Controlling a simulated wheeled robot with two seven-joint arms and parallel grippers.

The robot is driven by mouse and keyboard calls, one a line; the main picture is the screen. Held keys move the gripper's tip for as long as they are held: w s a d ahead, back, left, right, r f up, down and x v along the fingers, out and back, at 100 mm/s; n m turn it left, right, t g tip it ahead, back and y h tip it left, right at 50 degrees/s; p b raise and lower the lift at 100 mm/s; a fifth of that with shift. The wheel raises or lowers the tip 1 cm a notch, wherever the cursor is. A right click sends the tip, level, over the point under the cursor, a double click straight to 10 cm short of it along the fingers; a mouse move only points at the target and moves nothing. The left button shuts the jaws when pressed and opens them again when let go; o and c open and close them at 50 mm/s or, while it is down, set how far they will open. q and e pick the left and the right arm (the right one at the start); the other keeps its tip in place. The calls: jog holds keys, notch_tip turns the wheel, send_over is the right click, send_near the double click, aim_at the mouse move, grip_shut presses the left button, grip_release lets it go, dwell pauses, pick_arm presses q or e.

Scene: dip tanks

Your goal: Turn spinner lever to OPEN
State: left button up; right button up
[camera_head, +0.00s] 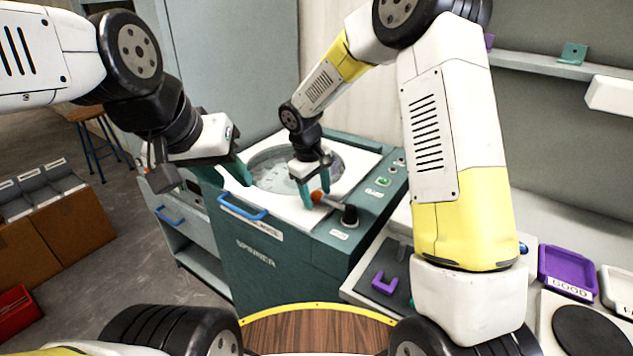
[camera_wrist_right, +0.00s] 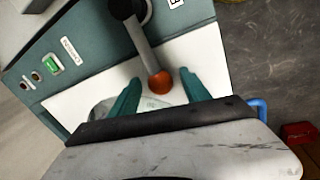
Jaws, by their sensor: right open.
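The spinner (camera_head: 255,262) is a teal cabinet with a white top and a round basin (camera_head: 268,172). Its lever (camera_head: 333,204) is a grey arm with an orange knob (camera_head: 317,197), pivoting on a dark post (camera_head: 350,215) at the front right of the top. My right gripper (camera_head: 315,200) is open with its teal fingers around the knob. In the right wrist view the orange knob (camera_wrist_right: 160,82) lies between the open fingertips (camera_wrist_right: 158,78), apart from both. My left gripper (camera_head: 240,180) is over the left side of the spinner; its finger opening is hard to see.
A green button (camera_head: 383,181) and small controls sit at the spinner's right edge. A blue handle (camera_head: 243,207) is on its front. A purple tray (camera_head: 567,270) and a purple part (camera_head: 385,284) are at the right. Cardboard boxes (camera_head: 75,225) stand at the left.

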jog(key=shift+c, duration=0.4)
grip_shut()
dwell(0.9)
